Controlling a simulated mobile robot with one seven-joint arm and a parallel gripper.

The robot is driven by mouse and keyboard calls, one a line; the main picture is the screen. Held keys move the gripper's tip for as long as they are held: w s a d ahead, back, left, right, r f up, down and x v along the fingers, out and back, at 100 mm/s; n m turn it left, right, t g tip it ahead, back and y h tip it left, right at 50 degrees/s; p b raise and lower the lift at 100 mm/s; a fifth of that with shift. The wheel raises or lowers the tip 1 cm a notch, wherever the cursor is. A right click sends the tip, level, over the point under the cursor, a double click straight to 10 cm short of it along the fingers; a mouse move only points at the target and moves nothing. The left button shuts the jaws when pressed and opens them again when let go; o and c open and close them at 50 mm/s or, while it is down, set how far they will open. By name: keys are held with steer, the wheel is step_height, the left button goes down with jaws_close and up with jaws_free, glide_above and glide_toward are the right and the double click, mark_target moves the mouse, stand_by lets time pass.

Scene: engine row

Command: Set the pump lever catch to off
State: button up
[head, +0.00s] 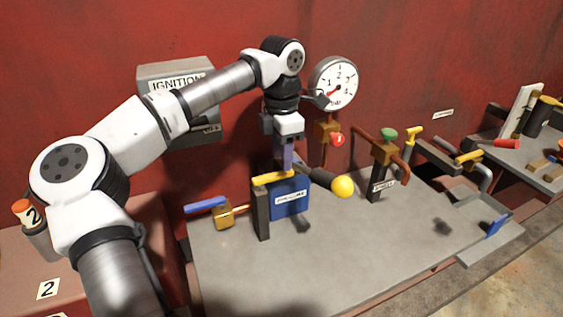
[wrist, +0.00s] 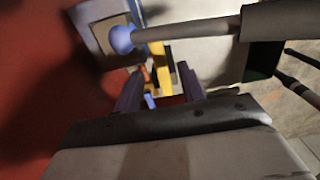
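A dark lever with a yellow ball knob (head: 343,187) sticks out to the right behind a blue block (head: 290,198) with a white label too small to read surely. A yellow bar (head: 272,178) lies across the top of a dark upright post (head: 261,214) beside the block; I cannot tell if it is the catch. My gripper (head: 287,168) points down just behind the yellow bar. In the wrist view my gripper (wrist: 161,84) has its two purple fingers apart, with a yellow strip (wrist: 160,66) beyond the gap. Contact cannot be told.
A blue-handled brass valve (head: 222,215) stands left of the post. A pressure dial (head: 335,83) and a red tag (head: 338,139) are behind. A green-topped valve with brown handles (head: 387,150) stands to the right. The bench front (head: 350,255) is clear.

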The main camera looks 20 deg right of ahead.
mark_target(282, 172)
steer(key=shift+f, duration=1.85)
jaws_close()
